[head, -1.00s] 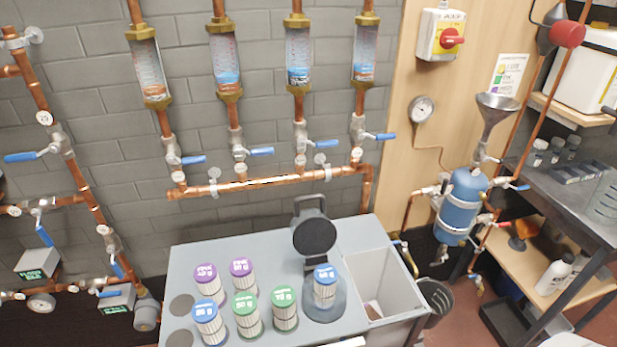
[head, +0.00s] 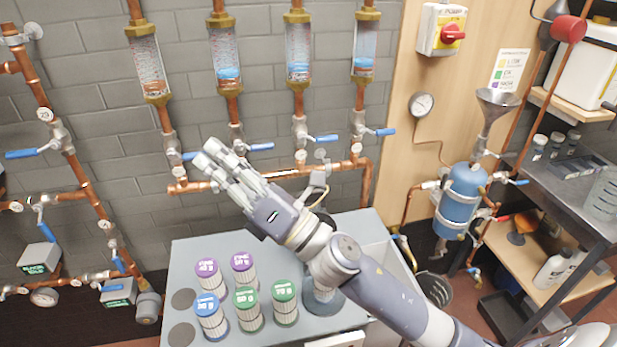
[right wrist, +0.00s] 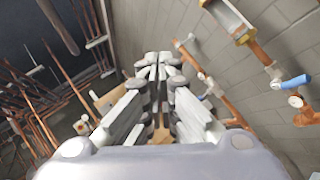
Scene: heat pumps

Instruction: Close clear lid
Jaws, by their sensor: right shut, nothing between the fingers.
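My right gripper (head: 212,158) reaches across the bench from the lower right, fingers pointing up and left toward the wall pipes. Its fingers are together with nothing between them; they also show in the right wrist view (right wrist: 158,68). The round raised lid, dark in the earlier head view, is now mostly or wholly hidden behind my right arm. Under the arm shows part of the round grey holder (head: 320,304) it stands over. The blue-topped cartridge seen there earlier is hidden too. My left gripper is not in view.
On the grey bench (head: 200,255), left of the holder, stand purple-topped (head: 207,268), green-topped (head: 246,298) and blue-topped (head: 207,306) cartridges. Copper pipes (head: 290,174) with blue-handled valves run along the wall behind. A blue tank (head: 461,200) and shelves stand at the right.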

